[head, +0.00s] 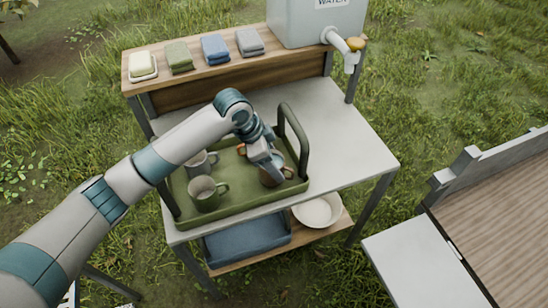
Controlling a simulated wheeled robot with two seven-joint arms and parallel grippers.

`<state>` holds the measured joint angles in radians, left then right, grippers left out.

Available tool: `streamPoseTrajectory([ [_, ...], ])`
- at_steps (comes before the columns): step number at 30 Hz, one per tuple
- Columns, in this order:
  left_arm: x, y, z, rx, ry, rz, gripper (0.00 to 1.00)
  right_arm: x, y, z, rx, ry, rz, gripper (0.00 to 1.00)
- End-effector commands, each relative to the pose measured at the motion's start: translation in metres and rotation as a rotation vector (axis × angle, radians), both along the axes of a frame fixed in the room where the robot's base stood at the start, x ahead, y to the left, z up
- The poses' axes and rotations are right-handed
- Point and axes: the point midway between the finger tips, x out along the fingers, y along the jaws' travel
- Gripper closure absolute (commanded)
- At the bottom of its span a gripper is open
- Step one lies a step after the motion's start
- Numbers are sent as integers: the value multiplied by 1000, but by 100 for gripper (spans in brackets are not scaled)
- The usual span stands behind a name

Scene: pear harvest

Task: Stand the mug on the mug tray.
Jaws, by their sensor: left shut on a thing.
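The mug tray (237,216) is a green tray with raised handles on the grey table. My left gripper (274,166) reaches over its right part and is shut on a brown mug (270,180). This mug looks upright at the tray's right end; I cannot tell whether its base touches the tray. A green mug (206,197) stands at the tray's front left, with a grey mug (197,165) behind it. A small orange-brown part (241,150) shows behind my gripper, mostly hidden. My right gripper is out of view.
The grey tabletop (345,150) is clear right of the tray. A raised wooden shelf (290,66) behind holds folded cloths (214,48), a soap dish (142,66) and a water tank (305,25). A blue bin (245,240) and white bowl (318,212) sit below.

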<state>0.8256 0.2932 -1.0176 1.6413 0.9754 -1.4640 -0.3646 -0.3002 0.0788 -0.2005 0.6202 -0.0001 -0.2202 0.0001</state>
Motion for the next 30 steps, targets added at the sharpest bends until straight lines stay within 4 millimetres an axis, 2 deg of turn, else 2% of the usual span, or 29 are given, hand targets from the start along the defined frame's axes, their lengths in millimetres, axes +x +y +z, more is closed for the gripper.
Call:
streamPoseTrajectory([
  [9, 0, 0, -24, -2, 0, 0, 76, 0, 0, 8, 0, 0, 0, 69],
  [22, 0, 0, -28, -2, -1, -1, 76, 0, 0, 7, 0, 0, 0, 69],
  [23, 0, 0, -29, 0, 1, 0, 36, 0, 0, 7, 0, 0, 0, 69],
  [24, 0, 0, -29, 0, 1, -1, 33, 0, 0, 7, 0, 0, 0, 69],
  [30, 0, 0, -29, 0, 1, -1, 33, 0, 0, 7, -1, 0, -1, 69],
])
